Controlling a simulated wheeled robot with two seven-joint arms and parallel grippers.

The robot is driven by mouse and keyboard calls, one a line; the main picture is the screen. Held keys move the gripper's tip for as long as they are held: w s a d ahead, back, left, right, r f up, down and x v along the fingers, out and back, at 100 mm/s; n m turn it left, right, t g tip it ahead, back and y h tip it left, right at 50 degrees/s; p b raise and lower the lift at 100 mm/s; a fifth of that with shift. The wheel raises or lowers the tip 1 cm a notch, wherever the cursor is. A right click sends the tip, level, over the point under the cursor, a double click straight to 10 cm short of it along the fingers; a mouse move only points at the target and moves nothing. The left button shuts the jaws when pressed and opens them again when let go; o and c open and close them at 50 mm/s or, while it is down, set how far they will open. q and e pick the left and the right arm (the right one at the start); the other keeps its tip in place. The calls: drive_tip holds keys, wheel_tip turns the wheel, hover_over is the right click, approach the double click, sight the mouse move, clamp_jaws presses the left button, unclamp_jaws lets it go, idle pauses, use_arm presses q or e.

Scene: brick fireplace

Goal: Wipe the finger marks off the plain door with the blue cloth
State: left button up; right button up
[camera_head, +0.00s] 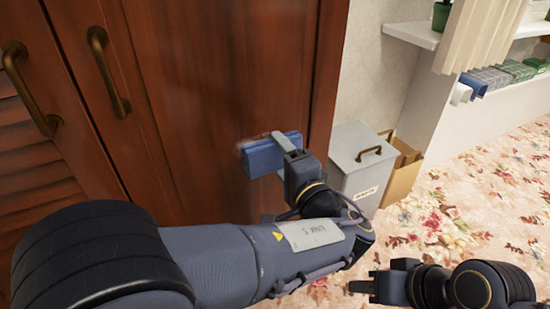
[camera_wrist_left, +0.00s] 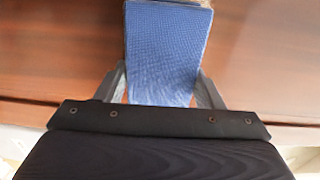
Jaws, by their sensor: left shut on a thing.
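The plain door (camera_head: 225,60) is a smooth dark reddish-brown wooden panel with a brass handle at its left. My left gripper (camera_head: 284,152) is shut on the folded blue cloth (camera_head: 262,158), which is at the door's lower right part and seems to touch it. In the left wrist view the cloth (camera_wrist_left: 165,50) sits between the two fingers, with brown wood behind. A faint pale smudge (camera_head: 243,148) shows at the cloth's left edge; the cloth hides the door behind it. My right gripper (camera_head: 372,283) is low at the right, away from the door; its finger gap is unclear.
A louvred door (camera_head: 30,150) with its own brass handle is at the left. A grey lidded bin (camera_head: 358,165) and a cardboard box (camera_head: 402,175) stand right of the door. White shelves (camera_head: 505,100) hold small boxes. Flowered carpet (camera_head: 470,210) is open at the right.

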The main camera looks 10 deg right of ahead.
sight(238, 159)
use_arm(q)
drive_tip(key=shift+w+d, duration=0.3)
drive_tip(key=shift+d, duration=0.35)
drive_tip(key=shift+w+d, duration=0.25)
drive_tip(key=shift+d, duration=0.45)
drive_tip(key=shift+s+a+f+b, duration=0.1)
drive_tip(key=shift+s+a+b, duration=0.2)
drive_tip(key=shift+a+b, duration=0.35)
drive_tip(key=shift+s+a+b, duration=0.2)
drive_tip(key=shift+a, duration=0.3)
drive_tip(key=shift+s+a+b, duration=0.15)
drive_tip(key=shift+s+a, duration=0.05)
drive_tip(key=shift+a, duration=0.3)
drive_tip(key=shift+s+a, duration=0.25)
drive_tip(key=shift+a, duration=0.8)
drive_tip(key=shift+s+a, duration=0.25)
drive_tip(key=shift+a, duration=0.55)
drive_tip(key=shift+s+a, duration=0.25)
drive_tip(key=shift+a, duration=0.6)
drive_tip(key=shift+s+a, duration=0.25)
drive_tip(key=shift+a, duration=0.55)
drive_tip(key=v, duration=0.6)
